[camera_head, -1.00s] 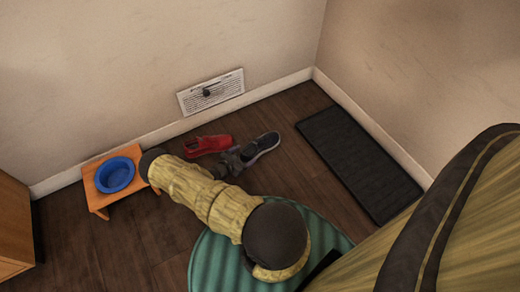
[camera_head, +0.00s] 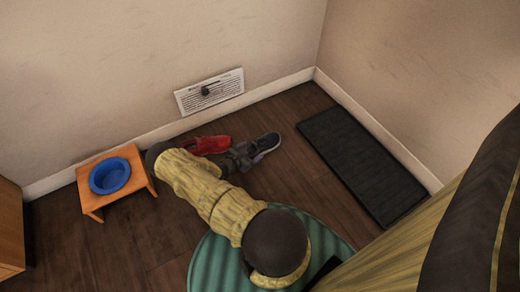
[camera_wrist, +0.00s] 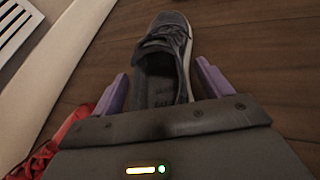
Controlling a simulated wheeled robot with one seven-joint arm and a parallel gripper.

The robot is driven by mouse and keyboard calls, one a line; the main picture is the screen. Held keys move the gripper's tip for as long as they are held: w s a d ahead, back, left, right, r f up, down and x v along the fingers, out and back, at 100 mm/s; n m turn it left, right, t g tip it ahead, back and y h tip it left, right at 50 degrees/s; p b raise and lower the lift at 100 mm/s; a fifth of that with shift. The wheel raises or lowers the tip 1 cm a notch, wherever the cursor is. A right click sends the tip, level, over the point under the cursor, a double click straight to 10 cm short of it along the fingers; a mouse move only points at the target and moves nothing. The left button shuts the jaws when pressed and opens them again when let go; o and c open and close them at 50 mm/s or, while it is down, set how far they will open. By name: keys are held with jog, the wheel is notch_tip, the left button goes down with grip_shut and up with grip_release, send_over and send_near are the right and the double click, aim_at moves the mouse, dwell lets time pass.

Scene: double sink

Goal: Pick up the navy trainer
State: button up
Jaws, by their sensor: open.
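The navy trainer (camera_head: 265,144) lies on the wooden floor near the back wall, right of a red shoe (camera_head: 212,145). In the wrist view the trainer (camera_wrist: 166,58) points away from me, with its opening and heel nearest. My gripper (camera_wrist: 158,88) is open, with one purple finger on each side of the trainer's heel end. I see gaps between the fingers and the shoe, so it is not gripped. In the head view my gripper (camera_head: 240,155) is at the heel end of the trainer, and my arm hides part of the red shoe.
The red shoe (camera_wrist: 42,150) is close on the left in the wrist view. A wall vent (camera_head: 210,92) is behind. A black mat (camera_head: 360,165) lies right. A blue bowl (camera_head: 110,176) sits on a small wooden stand (camera_head: 93,200) at left. A green round rug (camera_head: 215,262) lies in front.

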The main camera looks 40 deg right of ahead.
dwell(0.3)
jog(key=c, duration=1.3)
jog(key=shift+c, duration=0.7)
jog(key=shift+r, duration=0.2)
notch_tip(320, 180, up, 10)
jog(key=p, duration=0.7)
jog(key=shift+f, duration=0.15)
